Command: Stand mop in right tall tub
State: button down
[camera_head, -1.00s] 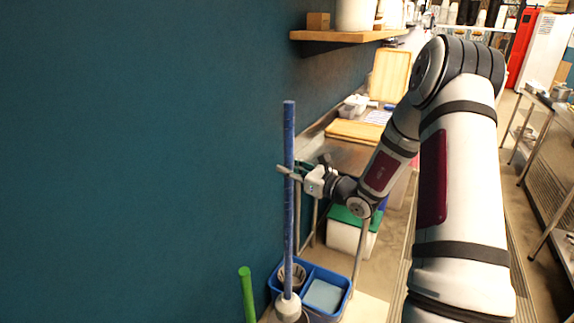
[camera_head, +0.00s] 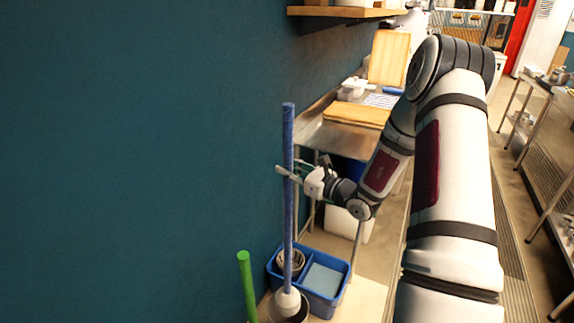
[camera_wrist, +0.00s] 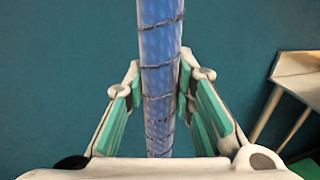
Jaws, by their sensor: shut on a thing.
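The mop has a long blue handle (camera_head: 288,140) with dark bands and a pale rounded head (camera_head: 287,301). It is upright in the head view. My gripper (camera_head: 288,172) is shut around the upper part of the handle; in the wrist view the green-padded fingers flank the handle (camera_wrist: 160,70). A grey round tub (camera_head: 305,309) shows at the bottom edge, behind and around the mop head. The head overlaps its opening; I cannot tell how deep it is. The tub's lower part is cut off by the frame.
A green pole (camera_head: 246,285) stands to the left. Just behind the mop is a blue caddy (camera_head: 345,285) holding a ribbed round container (camera_head: 290,260) and a light-blue flat item (camera_head: 324,280). The teal wall (camera_head: 130,150) is close on the left. A wooden shelf (camera_head: 345,12) juts out above.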

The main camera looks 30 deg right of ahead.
jog(key=shift+f+b, duration=4.9)
jog(key=shift+f, duration=3.8)
jog(key=c, duration=1.3)
grip_release()
jog(key=shift+s, duration=0.1)
send_near(291, 216)
jog(key=shift+s+d+f, duration=0.1)
jog(key=shift+s+d, duration=0.1)
jog(key=shift+s, duration=0.1)
